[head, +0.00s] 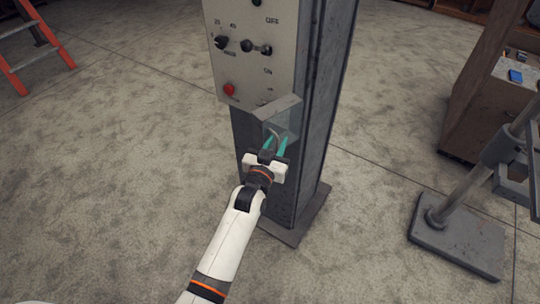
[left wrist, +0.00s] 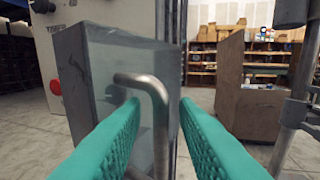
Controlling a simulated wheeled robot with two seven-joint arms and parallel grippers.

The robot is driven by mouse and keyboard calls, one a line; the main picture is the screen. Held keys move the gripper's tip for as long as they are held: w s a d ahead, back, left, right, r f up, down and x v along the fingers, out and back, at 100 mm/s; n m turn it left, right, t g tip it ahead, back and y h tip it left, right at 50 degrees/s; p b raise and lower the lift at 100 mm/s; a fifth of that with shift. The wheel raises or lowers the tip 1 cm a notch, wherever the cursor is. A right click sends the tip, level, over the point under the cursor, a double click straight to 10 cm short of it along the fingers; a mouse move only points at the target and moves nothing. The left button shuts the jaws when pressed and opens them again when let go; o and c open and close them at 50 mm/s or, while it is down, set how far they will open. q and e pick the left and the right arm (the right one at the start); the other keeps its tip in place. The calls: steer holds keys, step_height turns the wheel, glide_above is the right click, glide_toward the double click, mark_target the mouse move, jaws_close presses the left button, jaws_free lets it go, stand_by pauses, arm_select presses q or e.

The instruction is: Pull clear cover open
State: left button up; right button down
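The clear cover (head: 283,116) is a see-through grey box on the lower right of the control panel (head: 240,62). In the left wrist view the cover (left wrist: 125,65) fills the left middle, with a bent metal handle (left wrist: 157,110) on its front. My left gripper (head: 274,145) is at the cover's front, low on the panel. Its two teal fingers (left wrist: 160,105) are apart, one on each side of the handle, with visible gaps to it. The left finger hides part of the handle and cover. My right gripper is in neither view.
The panel is mounted on a dark metal column (head: 315,110) with a base plate on the floor. A metal stand (head: 458,236) and a wooden cabinet (head: 490,100) are at the right. An orange ladder (head: 35,45) is at upper left. The floor between is clear.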

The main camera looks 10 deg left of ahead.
arm_select(q)
steer(key=b+v, duration=0.1)
steer(key=v, duration=1)
steer(key=shift+s+b, duration=0.2)
steer(key=shift+b, duration=0.2)
steer(key=shift+w+a+f, duration=0.15)
steer(key=shift+f, duration=0.1)
steer(key=c, duration=0.4)
steer(key=w+a+f+n+b, duration=0.1)
steer(key=a+f+n+g+h+b, duration=0.1)
steer(key=f+b, duration=0.1)
steer(key=w+a+f+n+g+b, duration=0.1)
steer(key=f, duration=0.1)
steer(key=shift+w+f, duration=0.15)
steer(key=shift+w, duration=0.2)
jaws_close()
steer(key=w+a+r+n+g+h+b, duration=0.25)
steer(key=a+n+g+h+b, duration=0.3)
steer(key=h+b, duration=0.4)
steer(key=p+x, duration=0.3)
steer(key=x, duration=0.6)
steer(key=shift+r+n, duration=0.45)
steer(key=shift+r, duration=0.1)
